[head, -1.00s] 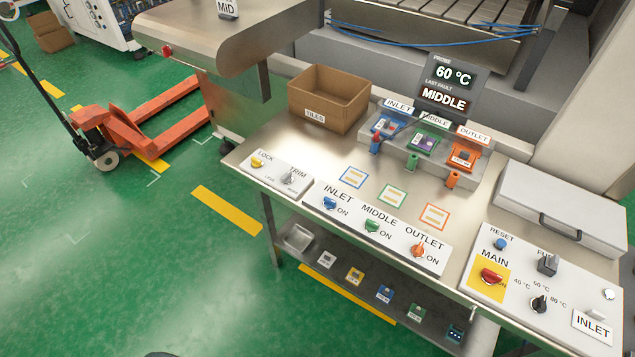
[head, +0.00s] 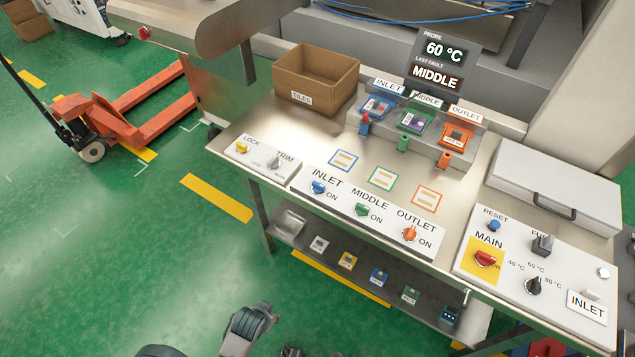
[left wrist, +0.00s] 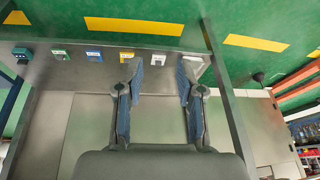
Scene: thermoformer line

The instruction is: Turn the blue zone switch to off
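The blue zone switch (head: 318,187) is a small blue knob on the white zone panel (head: 345,215), under the word INLET and left of an ON mark. The green MIDDLE switch (head: 362,209) and orange OUTLET switch (head: 409,233) sit to its right, each with an ON mark. Parts of my left arm show at the bottom of the head view, below and in front of the bench; its fingertips are not clear there. In the left wrist view my left gripper (left wrist: 160,72) is open and empty, its two fingers apart. My right gripper is not in view.
A LOCK and TRIM panel (head: 262,160) lies left of the zone panel. A MAIN panel (head: 520,299) with a red knob lies right. A TILES box (head: 317,80) stands behind. The lower shelf (head: 330,257) holds several small modules. The display (head: 440,62) reads 60 °C and MIDDLE.

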